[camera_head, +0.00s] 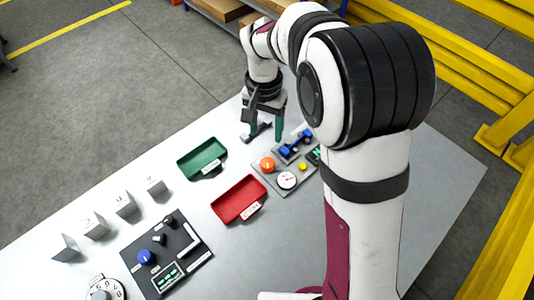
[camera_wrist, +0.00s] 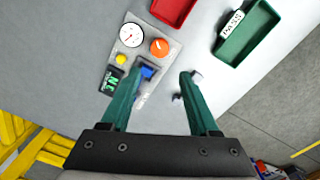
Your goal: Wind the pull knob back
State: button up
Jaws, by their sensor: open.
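I cannot tell for sure which part is the pull knob. My gripper (camera_head: 265,136) points down beyond the panel's far end, open and apart from the orange knob. In the wrist view, the orange knob (camera_wrist: 159,47) lies ahead of my open fingers (camera_wrist: 160,80). The blue fitting (camera_wrist: 148,73) is beside the left fingertip and partly hidden by it. Small grey parts (camera_wrist: 178,97) show by the right finger.
A green tray (camera_head: 203,158) and a red tray (camera_head: 239,200) stand left of the panel. A dark panel (camera_head: 180,246) with a blue knob (camera_head: 146,257) and a display is at the lower left. Several small grey stands (camera_head: 125,204) line the table's left side. Yellow rails stand right.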

aim_at(267, 162)
notch_tip(267, 162, down, 14)
jog(key=shift+d+r, duration=0.15)
jog(key=shift+r, duration=0.05)
jog(key=shift+c, duration=0.2)
grip_shut()
